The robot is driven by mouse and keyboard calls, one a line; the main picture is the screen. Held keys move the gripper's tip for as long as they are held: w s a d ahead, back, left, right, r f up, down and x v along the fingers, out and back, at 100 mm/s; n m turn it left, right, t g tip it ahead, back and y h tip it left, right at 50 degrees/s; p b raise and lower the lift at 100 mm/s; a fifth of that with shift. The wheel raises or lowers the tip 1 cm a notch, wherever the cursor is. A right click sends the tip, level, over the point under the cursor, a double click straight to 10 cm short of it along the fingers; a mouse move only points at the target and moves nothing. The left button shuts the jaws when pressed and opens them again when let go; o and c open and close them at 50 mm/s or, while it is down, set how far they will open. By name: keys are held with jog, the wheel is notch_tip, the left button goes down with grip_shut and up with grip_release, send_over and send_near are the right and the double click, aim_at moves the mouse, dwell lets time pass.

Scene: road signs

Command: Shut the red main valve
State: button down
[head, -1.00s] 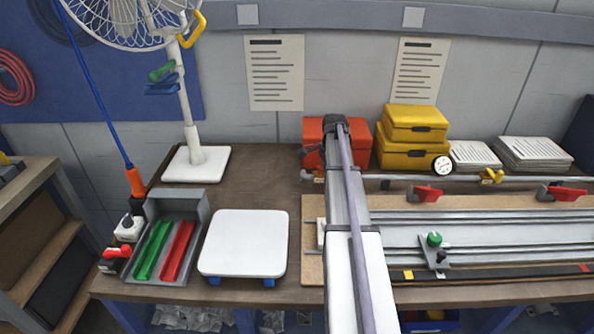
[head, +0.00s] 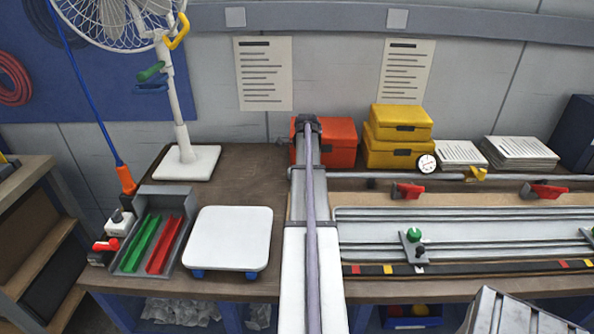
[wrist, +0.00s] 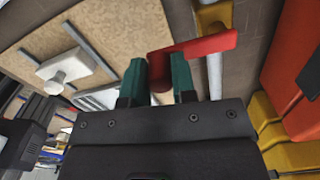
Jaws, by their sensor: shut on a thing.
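The red main valve shows in the wrist view as a flat red lever (wrist: 208,47) lying across my fingers, beside a grey pipe. My gripper (wrist: 160,76) has two teal fingers, one on each side of the lever's near end, and is shut on it. In the head view my own arm hides the valve and the fingertips, in front of the red box at the back.
The red box (head: 338,143) and yellow boxes (head: 398,157) stand behind the pipe (head: 508,178). Other red handles (head: 408,190) (head: 546,190) lie to the right. A white-topped stand (head: 230,238) and a grey tray (head: 187,192) are left of my arm.

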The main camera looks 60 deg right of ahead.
dwell(0.3)
jog(key=c, duration=0.9)
grip_release()
notch_tip(320, 180, up, 11)
jog(key=p, duration=1)
jog(key=shift+f+p, duration=0.1)
jog(key=shift+p, duration=0.3)
